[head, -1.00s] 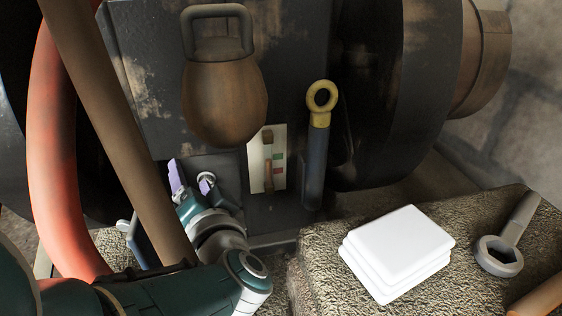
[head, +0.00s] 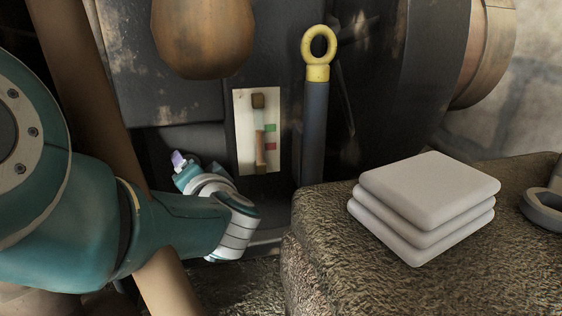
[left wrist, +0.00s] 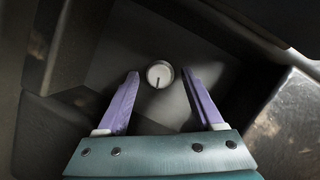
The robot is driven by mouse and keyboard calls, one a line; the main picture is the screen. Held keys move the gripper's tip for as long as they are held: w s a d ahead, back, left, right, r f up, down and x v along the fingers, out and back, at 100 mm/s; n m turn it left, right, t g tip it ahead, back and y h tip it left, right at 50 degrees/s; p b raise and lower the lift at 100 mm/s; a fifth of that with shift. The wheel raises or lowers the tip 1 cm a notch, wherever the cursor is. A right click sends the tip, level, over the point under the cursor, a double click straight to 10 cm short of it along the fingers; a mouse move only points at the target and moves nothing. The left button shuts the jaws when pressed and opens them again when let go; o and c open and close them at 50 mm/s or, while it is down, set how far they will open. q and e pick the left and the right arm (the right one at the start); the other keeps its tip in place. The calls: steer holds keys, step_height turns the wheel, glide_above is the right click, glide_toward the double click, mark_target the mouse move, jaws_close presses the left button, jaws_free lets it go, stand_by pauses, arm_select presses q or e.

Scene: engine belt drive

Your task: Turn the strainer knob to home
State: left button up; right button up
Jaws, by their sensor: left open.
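The strainer knob (left wrist: 160,74) is a small pale round knob with a dark pointer line, in a dark recess in the left wrist view. Its line points down in that view. My left gripper (left wrist: 162,76) is open, its purple fingers on either side of the knob with a visible gap on each side. I cannot tell how deep the fingertips reach. In the head view my left gripper (head: 180,160) is in the recess at lower left, mostly hidden by its own wrist, and the knob is hidden there. My right gripper is not in view.
A rusty rounded weight (head: 203,38) hangs above. White stacked pads (head: 425,205) and a wrench (head: 543,208) lie on a rough block.

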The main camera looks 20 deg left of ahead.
arm_select(q)
steer(key=shift+w+a, duration=0.2)
steer(key=shift+w, duration=0.05)
jaws_close()
stand_by(0.5)
